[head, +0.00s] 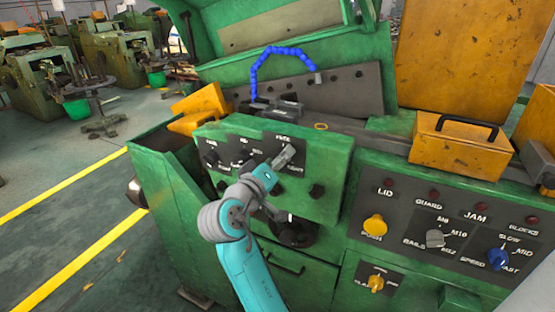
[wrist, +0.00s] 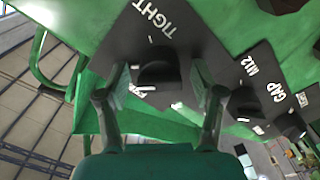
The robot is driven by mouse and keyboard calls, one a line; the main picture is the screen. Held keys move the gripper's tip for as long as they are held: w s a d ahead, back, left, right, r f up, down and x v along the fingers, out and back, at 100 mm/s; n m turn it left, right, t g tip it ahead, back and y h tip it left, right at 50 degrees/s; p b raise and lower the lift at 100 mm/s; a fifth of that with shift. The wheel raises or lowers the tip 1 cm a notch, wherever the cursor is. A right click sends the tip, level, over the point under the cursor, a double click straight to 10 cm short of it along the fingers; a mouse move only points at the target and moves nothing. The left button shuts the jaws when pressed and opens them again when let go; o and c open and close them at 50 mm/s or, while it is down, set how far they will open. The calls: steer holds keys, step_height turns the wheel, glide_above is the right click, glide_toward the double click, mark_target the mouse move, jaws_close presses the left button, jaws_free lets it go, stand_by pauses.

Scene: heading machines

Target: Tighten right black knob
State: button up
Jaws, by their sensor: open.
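A black knob (wrist: 158,70) sits on a dark plate marked "TIGHT" in the wrist view, with a short white mark at its edge. My gripper (wrist: 162,88) is open, with one finger on each side of this knob in the picture. I cannot tell whether the fingers touch it. In the head view my gripper (head: 286,156) is at the upper right of the green control panel (head: 328,160) and hides the knob behind it.
A right-hand panel carries a yellow knob (head: 375,225), a grey knob (head: 435,238) and a blue knob (head: 498,258). A blue hose (head: 278,52) arches above.

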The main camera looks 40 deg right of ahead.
steer(key=c, duration=1.1)
steer(key=shift+c, duration=0.2)
steer(key=shift+m, duration=0.4)
steer(key=m, duration=1)
steer(key=shift+s, duration=0.1)
steer(key=shift+m, duration=1.8)
